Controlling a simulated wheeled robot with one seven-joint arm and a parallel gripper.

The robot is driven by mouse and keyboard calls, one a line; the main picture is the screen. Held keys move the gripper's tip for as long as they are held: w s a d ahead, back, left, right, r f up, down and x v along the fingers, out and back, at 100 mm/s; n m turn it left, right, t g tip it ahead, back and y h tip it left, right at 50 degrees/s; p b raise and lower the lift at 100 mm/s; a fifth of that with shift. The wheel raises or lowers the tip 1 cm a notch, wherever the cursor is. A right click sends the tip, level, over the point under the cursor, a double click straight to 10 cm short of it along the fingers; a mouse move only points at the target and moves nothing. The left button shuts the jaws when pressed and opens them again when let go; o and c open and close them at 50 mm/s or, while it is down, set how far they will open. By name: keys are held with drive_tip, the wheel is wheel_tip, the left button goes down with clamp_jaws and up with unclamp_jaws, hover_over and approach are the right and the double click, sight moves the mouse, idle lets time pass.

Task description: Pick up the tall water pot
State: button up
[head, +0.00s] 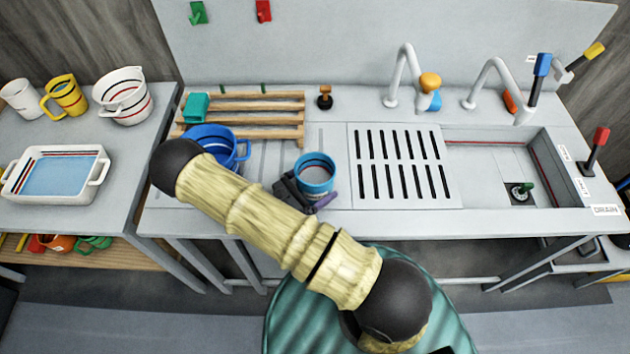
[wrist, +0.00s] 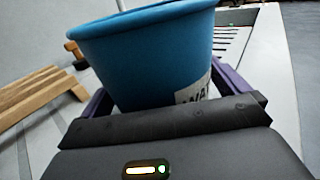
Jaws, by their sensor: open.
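A blue pot (head: 316,178) with a red line inside its rim stands upright on the grey counter, left of the slotted drain board. In the wrist view the blue pot (wrist: 145,55) fills the middle, and part of a white label with the letters "WAT" shows low on its side. My gripper (head: 306,193) is at the pot's near side, low down. Its purple-edged fingers (wrist: 165,95) are open, one on each side of the pot. Whether either finger touches the pot cannot be seen. The pot's base is hidden by my gripper.
A wider blue pot (head: 228,148) with a handle stands to the left, partly behind my arm. A wooden rack (head: 255,104) with a teal block (head: 196,107) is behind. The slotted drain board (head: 400,190) and sink (head: 490,160) with taps lie right. A left table holds jugs and a basin (head: 60,200).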

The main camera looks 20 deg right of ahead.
drive_tip(key=c, duration=1.1)
drive_tip(key=shift+r, duration=0.1)
wheel_tip(320, 180, up, 10)
drive_tip(key=shift+f+b, duration=0.1)
drive_tip(key=shift+b, duration=0.85)
